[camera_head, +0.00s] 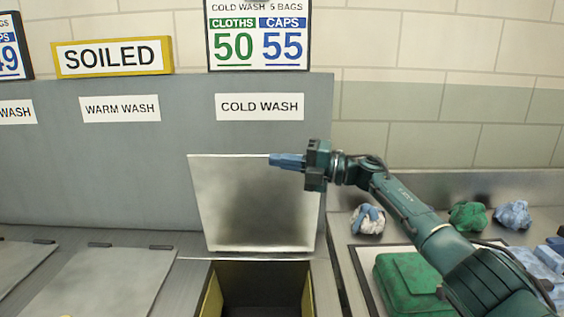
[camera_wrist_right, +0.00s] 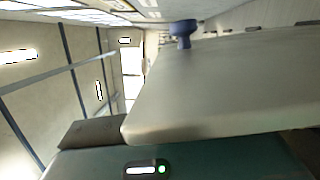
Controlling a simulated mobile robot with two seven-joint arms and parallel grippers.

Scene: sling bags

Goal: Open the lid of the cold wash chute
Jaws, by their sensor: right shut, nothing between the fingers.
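The cold wash chute lid (camera_head: 250,205) is a flat metal plate standing upright, leaning near the grey back panel. Below it the square chute opening (camera_head: 260,290) is uncovered, with yellowish inner walls and a dark inside. My right gripper (camera_head: 275,160) is shut and empty, its blue fingertips at the lid's upper right edge; I cannot tell whether they touch it. The lid appears to be the large pale plate (camera_wrist_right: 220,85) in the right wrist view. My left gripper is not in view.
The "COLD WASH" label (camera_head: 259,106) is on the panel above the lid. Other chute lids (camera_head: 100,285) lie flat to the left. To the right are a green bag (camera_head: 408,283) on a tray and several crumpled cloths (camera_head: 468,216).

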